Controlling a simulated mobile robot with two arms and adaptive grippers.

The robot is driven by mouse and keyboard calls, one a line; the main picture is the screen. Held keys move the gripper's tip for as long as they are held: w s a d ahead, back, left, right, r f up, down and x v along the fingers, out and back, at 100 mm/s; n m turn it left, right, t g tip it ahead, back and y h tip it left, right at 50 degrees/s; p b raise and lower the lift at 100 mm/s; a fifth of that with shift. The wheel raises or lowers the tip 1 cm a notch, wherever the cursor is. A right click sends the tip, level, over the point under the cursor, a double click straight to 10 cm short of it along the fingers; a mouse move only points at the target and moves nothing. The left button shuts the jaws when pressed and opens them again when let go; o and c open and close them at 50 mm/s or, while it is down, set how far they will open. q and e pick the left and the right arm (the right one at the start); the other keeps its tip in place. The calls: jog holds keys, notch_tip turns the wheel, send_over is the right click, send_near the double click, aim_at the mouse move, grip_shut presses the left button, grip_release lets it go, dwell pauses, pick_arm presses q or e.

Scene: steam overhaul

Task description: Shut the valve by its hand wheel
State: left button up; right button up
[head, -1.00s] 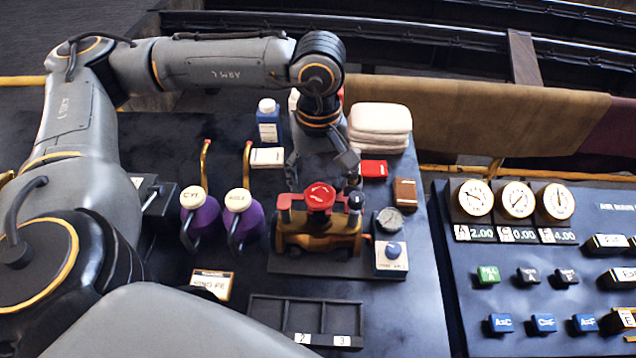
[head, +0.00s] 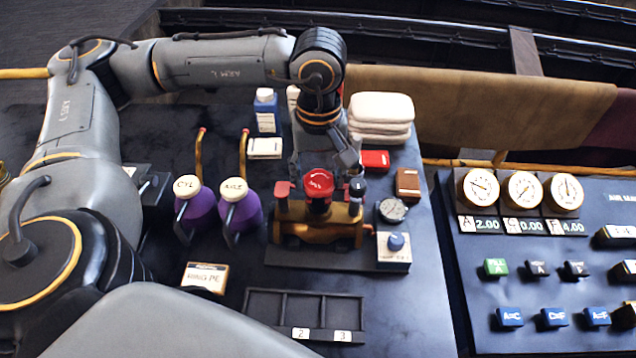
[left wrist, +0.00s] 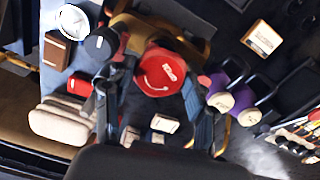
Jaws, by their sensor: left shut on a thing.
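The red hand wheel (head: 319,183) with white marking sits on top of the brass valve body (head: 335,232). It also shows in the left wrist view (left wrist: 160,72). My left gripper (head: 322,172) comes down from above and behind, with one finger on each side of the wheel. In the left wrist view the two dark fingers (left wrist: 152,98) flank the wheel, shut on it. The exact contact points are hard to see. My right gripper is in neither view.
Two purple oil cans (head: 240,210) stand left of the valve. A small gauge (head: 393,210) is at its right. A compartment tray (head: 262,303) lies in front, folded white cloths (head: 381,113) behind. A panel with dials and buttons (head: 540,250) is at the right.

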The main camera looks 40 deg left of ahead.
pick_arm(q)
jog(key=m+b, duration=0.1)
jog(key=m, duration=0.1)
jog(key=m+b, duration=0.1)
jog(key=shift+f+m+b, duration=0.2)
jog(key=shift+m+b, duration=0.2)
jog(key=shift+r+m+b, duration=0.1)
jog(key=shift+m+b, duration=0.3)
jog(key=shift+m, duration=0.3)
jog(key=shift+r, duration=0.1)
